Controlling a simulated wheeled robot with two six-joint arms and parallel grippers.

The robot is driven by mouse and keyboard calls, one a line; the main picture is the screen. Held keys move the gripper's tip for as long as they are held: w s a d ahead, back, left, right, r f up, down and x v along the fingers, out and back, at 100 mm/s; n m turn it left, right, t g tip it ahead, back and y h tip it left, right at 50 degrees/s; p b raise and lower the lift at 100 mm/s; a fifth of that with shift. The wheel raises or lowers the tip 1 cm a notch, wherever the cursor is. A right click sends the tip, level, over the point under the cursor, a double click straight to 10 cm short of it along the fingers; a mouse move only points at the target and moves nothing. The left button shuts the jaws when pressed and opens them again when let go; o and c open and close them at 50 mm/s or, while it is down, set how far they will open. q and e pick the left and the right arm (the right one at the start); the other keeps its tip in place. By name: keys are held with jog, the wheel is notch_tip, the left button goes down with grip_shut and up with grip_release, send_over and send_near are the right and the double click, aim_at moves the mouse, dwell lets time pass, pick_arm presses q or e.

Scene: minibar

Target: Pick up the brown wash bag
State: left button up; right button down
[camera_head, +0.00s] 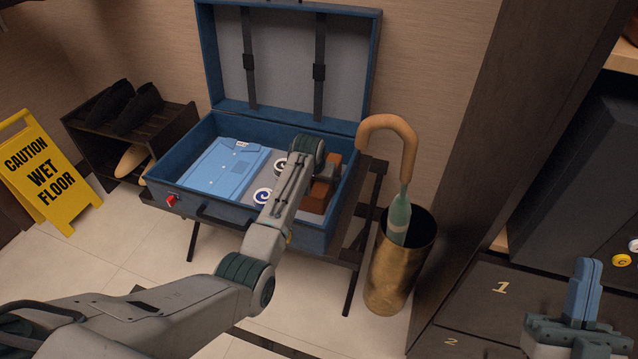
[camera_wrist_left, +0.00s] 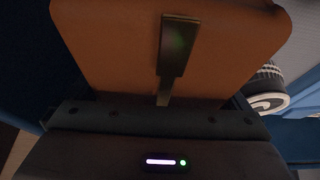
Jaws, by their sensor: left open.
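The brown wash bag (camera_head: 318,195) lies in the right part of the open blue suitcase (camera_head: 225,211), partly hidden behind my left arm. In the left wrist view the bag (camera_wrist_left: 110,50) fills most of the picture, close to the camera, with a narrow metallic strip (camera_wrist_left: 178,50) in front of it. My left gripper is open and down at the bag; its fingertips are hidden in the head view. I cannot tell whether they touch the bag. My right gripper (camera_head: 585,285) is shut and empty at the lower right, away from the suitcase.
A folded blue shirt (camera_head: 225,168) and round dark-and-white items (camera_head: 263,196) lie left of the bag. The raised lid (camera_head: 285,60) stands behind. A brass bin (camera_head: 395,265) with an umbrella (camera_head: 398,215) stands right of the suitcase. A yellow sign (camera_head: 45,175) is far left.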

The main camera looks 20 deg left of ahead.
pick_arm(q)
jog(key=shift+c, duration=0.4)
jog(key=shift+r, duration=0.1)
jog(key=c, duration=0.9)
jog(key=shift+c, duration=0.2)
